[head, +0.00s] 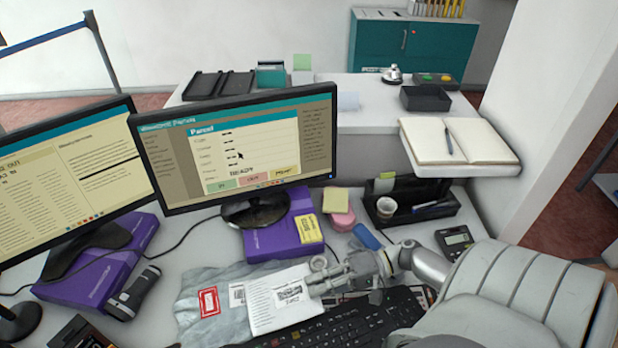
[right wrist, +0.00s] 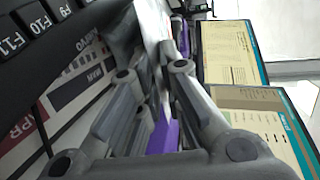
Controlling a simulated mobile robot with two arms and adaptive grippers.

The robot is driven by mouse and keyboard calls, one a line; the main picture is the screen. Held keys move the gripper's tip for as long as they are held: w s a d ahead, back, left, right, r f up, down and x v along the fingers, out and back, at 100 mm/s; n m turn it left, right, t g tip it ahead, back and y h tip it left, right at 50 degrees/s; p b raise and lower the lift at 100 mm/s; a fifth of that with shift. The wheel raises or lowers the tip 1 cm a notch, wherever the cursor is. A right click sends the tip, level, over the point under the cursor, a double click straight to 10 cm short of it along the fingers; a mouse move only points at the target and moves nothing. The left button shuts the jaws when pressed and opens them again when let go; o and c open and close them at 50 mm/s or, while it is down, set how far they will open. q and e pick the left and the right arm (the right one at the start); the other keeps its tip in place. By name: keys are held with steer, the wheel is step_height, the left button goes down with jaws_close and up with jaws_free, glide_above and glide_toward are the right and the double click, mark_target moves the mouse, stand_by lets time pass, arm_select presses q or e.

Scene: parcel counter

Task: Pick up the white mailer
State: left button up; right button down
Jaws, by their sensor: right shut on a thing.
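The white mailer (head: 265,316), a flat white packet with a printed barcode label, lies over a crumpled grey plastic bag on the desk, in front of the monitor. My right gripper (head: 322,285) comes in from the right and is shut on the mailer's right edge. In the right wrist view the thin pale edge of the mailer (right wrist: 153,28) shows between the fingers (right wrist: 150,75). I cannot tell whether the mailer is off the bag. My left gripper is not in view.
The grey plastic bag (head: 200,318) with a red label lies to the left. A black keyboard (head: 345,328) is just in front of the gripper. A calculator (head: 455,240) is to the right.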

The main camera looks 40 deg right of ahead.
steer(key=r+p+v, duration=0.1)
steer(key=v, duration=1.1)
steer(key=shift+r, duration=0.4)
steer(key=shift+w+a, duration=0.15)
